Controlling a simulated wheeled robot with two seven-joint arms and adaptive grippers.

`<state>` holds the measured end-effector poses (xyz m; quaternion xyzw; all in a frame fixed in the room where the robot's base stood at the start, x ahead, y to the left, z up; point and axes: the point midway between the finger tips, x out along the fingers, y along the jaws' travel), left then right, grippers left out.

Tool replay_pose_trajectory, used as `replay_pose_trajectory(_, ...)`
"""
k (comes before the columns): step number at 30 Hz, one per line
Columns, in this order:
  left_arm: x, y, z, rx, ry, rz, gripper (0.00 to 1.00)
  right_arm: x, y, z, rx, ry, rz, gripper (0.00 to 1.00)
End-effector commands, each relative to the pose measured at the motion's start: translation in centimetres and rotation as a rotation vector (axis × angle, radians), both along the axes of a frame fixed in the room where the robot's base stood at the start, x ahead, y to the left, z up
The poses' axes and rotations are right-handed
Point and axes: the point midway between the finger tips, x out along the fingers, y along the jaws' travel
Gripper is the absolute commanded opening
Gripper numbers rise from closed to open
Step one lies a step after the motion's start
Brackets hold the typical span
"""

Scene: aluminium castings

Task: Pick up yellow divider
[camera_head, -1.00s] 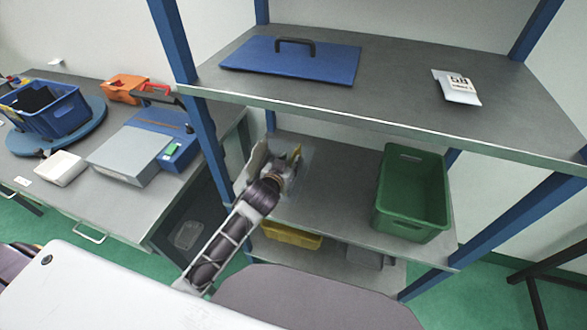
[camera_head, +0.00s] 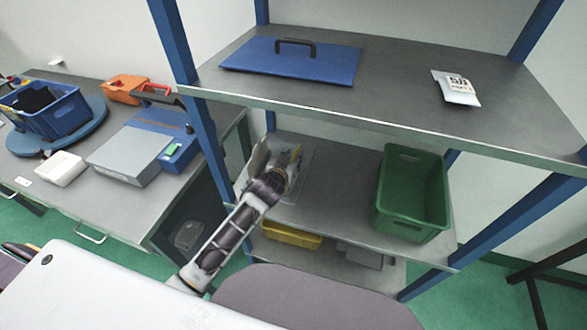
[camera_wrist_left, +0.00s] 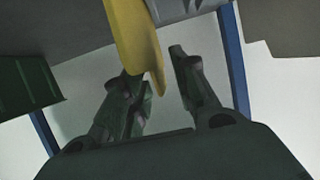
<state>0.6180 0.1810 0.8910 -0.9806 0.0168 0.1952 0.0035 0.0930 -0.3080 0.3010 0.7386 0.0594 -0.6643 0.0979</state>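The yellow divider (camera_wrist_left: 135,40) hangs into the left wrist view from the top. Its narrow end reaches between the two fingers of my left gripper (camera_wrist_left: 157,72), nearer the left finger. The fingers stand apart, with a gap to the right finger; contact with the left finger cannot be told. In the head view my left gripper (camera_head: 292,165) is over the left part of the middle shelf (camera_head: 330,195), where the gripper and wrist hide most of the divider. My right gripper is in neither view.
A green crate (camera_head: 412,195) stands at the right of the middle shelf. A yellow bin (camera_head: 290,235) is below. A blue post (camera_head: 195,110) stands at the left. The shelf middle is clear.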

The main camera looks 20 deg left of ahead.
Motion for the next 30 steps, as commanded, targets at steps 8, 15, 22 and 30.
replay_pose_trajectory(8,1.5,-0.1,-0.6,0.000,0.000,-0.001,0.29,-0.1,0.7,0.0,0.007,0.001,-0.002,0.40)
replay_pose_trajectory(15,1.5,-0.1,-0.7,0.000,0.000,-0.001,0.29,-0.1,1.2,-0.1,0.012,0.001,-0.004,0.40)
replay_pose_trajectory(22,1.5,-0.1,-0.7,0.000,0.000,-0.001,0.29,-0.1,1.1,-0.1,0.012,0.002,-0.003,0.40)
replay_pose_trajectory(30,1.5,-0.1,-0.7,0.000,0.000,-0.001,0.00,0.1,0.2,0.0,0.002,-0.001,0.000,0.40)
